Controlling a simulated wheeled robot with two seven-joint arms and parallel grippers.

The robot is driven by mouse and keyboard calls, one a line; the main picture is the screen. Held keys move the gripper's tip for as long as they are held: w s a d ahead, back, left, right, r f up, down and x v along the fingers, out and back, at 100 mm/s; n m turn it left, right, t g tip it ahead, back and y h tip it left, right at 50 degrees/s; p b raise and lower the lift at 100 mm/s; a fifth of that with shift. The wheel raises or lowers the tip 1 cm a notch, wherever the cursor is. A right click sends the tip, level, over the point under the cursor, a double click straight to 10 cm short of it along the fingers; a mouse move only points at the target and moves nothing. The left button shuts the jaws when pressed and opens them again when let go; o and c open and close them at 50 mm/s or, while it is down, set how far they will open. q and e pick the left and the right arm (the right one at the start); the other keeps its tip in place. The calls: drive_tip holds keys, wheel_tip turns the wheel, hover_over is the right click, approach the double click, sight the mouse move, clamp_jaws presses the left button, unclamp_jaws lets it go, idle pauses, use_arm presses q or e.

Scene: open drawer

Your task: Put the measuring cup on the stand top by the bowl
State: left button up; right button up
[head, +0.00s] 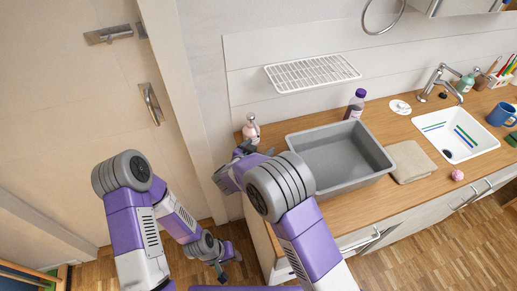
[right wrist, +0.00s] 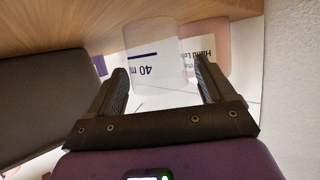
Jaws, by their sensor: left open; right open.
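The measuring cup (right wrist: 152,62) is clear, with an upside-down "40 m" marking in the right wrist view. It stands on the wooden counter, which is at the top of that inverted picture. My right gripper (right wrist: 162,78) is open, with one finger on each side of the cup in the picture; contact is not visible. In the head view my right gripper (head: 244,150) is at the counter's left end, and I cannot make out the cup there. My left gripper (head: 224,272) is open, low over the floor left of the counter. I see no bowl or stand top.
A pink lotion bottle (head: 251,130) stands close behind my right gripper. A large grey tub (head: 375,172) is right of it on the wooden counter (head: 390,118). A dark purple-capped bottle (head: 356,104), a folded cloth (head: 410,161) and a sink (head: 484,139) lie further right.

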drive_tip(key=p+v, duration=0.2)
drive_tip(key=v, duration=1)
drive_tip(key=shift+r, duration=0.2)
